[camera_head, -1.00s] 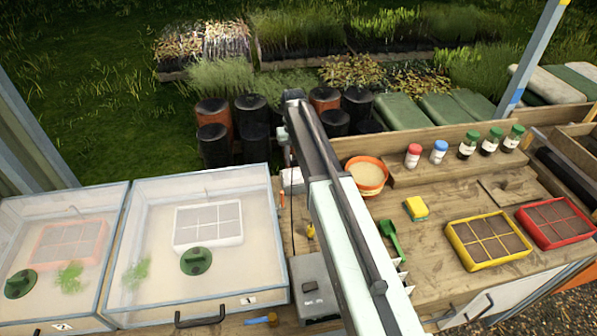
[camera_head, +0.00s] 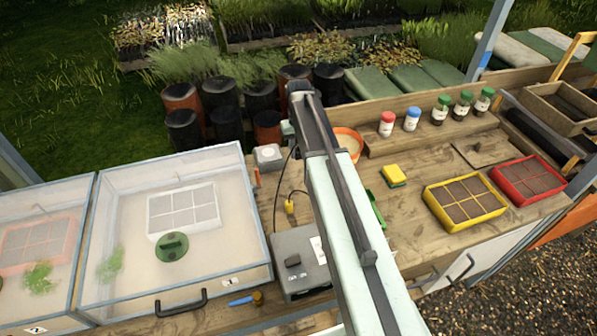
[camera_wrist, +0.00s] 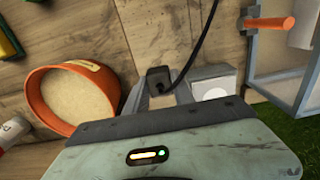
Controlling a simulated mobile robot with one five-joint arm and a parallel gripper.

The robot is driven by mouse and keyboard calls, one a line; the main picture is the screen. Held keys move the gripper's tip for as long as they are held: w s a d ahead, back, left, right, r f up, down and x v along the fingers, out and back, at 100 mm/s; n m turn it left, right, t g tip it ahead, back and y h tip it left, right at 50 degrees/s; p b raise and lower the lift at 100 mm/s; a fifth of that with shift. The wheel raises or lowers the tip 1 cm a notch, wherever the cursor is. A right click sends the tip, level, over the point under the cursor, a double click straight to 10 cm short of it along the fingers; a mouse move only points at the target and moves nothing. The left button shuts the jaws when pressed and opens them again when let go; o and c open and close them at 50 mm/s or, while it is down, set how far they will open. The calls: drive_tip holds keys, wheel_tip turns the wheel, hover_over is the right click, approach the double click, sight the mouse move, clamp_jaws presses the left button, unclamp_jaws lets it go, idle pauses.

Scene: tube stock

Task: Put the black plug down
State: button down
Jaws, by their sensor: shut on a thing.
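The black plug (camera_wrist: 157,79) is between the fingers of my gripper (camera_wrist: 159,86) in the wrist view, and the gripper is shut on it. A black cable (camera_wrist: 203,42) runs up from beside the plug. Wooden bench top lies below it; I cannot tell the height of the plug above the wood. In the head view my arm hides the gripper and the plug, and the black cable (camera_head: 275,194) rises from the grey box (camera_head: 299,262) towards the arm's end.
A pale socket box (camera_wrist: 211,87) is close right of the gripper, and an orange pot (camera_wrist: 73,97) is to its left. A yellow plug (camera_head: 290,207) lies behind the grey box. Propagators with clear lids (camera_head: 126,228) fill the left. Bare wood (camera_head: 398,222) lies right of my arm.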

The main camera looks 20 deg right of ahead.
sight(299, 172)
drive_tip(key=shift+f+b, duration=3.25)
drive_tip(key=shift+f, duration=0.85)
drive_tip(key=c, duration=1.1)
unclamp_jaws()
drive_tip(key=shift+o, duration=0.2)
wheel_tip(299, 172, up, 14)
drive_tip(key=p, duration=1.3)
drive_tip(key=shift+f, duration=0.25)
drive_tip(key=s+a, duration=0.4)
drive_tip(key=s, duration=0.4)
drive_tip(key=s+a, duration=0.4)
drive_tip(key=s, duration=0.5)
drive_tip(key=shift+s, duration=0.3)
drive_tip(key=shift+f, duration=0.15)
